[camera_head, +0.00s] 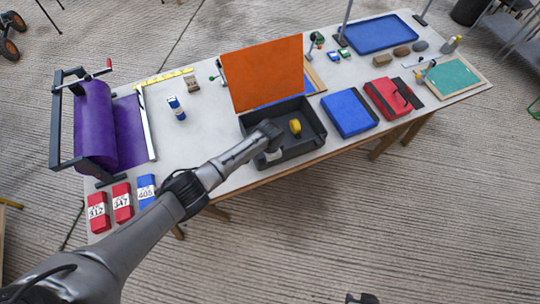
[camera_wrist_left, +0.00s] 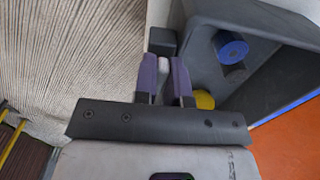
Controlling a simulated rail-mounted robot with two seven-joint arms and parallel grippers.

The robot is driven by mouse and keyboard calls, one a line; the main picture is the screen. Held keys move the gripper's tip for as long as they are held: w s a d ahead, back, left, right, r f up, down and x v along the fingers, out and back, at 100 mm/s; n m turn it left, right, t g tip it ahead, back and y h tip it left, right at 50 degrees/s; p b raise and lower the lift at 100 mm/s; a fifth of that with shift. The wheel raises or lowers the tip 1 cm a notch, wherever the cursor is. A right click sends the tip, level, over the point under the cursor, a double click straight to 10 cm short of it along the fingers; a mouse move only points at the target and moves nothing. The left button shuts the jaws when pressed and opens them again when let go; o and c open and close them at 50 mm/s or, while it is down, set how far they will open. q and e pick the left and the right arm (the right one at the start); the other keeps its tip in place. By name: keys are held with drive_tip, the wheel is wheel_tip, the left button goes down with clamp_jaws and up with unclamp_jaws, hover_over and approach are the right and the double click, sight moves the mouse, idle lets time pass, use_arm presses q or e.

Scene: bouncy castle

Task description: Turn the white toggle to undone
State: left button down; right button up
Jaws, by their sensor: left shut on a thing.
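The white toggle (camera_wrist_left: 163,66) shows in the left wrist view between the two purple fingers of my left gripper (camera_wrist_left: 164,72), which is shut on it. A small dark block (camera_wrist_left: 162,41) sits just beyond it, beside the wall of a dark open case (camera_wrist_left: 212,12). In the head view, my left gripper (camera_head: 271,148) is at the front wall of the same case (camera_head: 311,147), with a pale patch by its tip. The toggle's exact angle is hard to tell. A small dark piece at the bottom edge (camera_head: 362,298) may be my right gripper; its fingers cannot be made out.
The case's orange lid (camera_head: 262,73) stands open. A yellow roll (camera_head: 295,126) and a blue roll (camera_wrist_left: 231,46) are inside. A blue case (camera_head: 349,113) and red case (camera_head: 388,98) lie to the right. A purple roll (camera_head: 95,125) stands left. Floor in front is clear.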

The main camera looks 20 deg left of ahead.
use_arm(q)
drive_tip(key=c, duration=1.2)
unclamp_jaws()
wheel_tip(320, 180, up, 14)
drive_tip(key=shift+f+p, duration=0.1)
drive_tip(key=shift+p, duration=0.7)
